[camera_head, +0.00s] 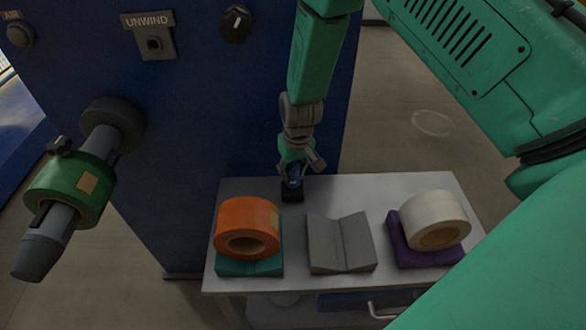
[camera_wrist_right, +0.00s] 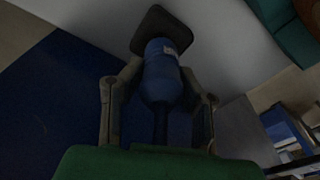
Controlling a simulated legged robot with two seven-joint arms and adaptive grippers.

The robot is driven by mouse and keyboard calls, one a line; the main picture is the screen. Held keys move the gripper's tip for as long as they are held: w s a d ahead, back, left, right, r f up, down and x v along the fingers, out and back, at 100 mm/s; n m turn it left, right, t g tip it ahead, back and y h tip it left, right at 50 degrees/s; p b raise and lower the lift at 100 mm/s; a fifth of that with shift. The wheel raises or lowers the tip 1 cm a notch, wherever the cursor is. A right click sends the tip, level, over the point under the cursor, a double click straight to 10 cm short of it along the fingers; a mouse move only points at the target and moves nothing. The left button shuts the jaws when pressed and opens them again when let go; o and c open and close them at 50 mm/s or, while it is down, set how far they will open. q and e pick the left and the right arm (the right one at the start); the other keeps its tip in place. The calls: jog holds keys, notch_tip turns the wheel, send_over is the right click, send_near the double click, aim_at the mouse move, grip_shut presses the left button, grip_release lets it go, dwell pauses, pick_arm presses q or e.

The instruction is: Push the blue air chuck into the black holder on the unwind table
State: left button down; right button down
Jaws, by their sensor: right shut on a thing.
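The blue air chuck (camera_wrist_right: 163,75) is between the fingers of my right gripper (camera_wrist_right: 160,105), which is shut on it. In the head view my right gripper (camera_head: 295,172) points down at the back of the unwind table, and a little of the chuck (camera_head: 293,182) shows. The black holder (camera_head: 292,194) sits on the table right below the chuck. In the right wrist view the chuck's far end meets the dark holder (camera_wrist_right: 160,30); how deep it sits is hidden. My left gripper is not in view.
The white table (camera_head: 310,188) carries an orange roll (camera_head: 240,214) on a teal cradle, an empty grey cradle (camera_head: 325,243) and a white roll (camera_head: 425,207) on a purple cradle. A blue machine panel (camera_head: 200,110) stands behind. A spindle (camera_head: 50,240) with a green roll (camera_head: 93,178) juts out at left.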

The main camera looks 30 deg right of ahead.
jog(key=c, duration=1.1)
grip_release()
jog(key=shift+a, duration=0.2)
jog(key=shift+d, duration=0.15)
jog(key=shift+d+r, duration=0.15)
jog(key=shift+r, duration=0.25)
jog(key=r, duration=0.7)
jog(key=s+r, duration=0.1)
jog(key=r, duration=0.2)
jog(key=shift+s+a+r, duration=0.1)
jog(key=shift+a+r, duration=0.05)
jog(key=shift+a, duration=0.15)
jog(key=shift+d+r, duration=0.1)
jog(key=shift+r, duration=0.25)
jog(key=shift+s+d, duration=0.1)
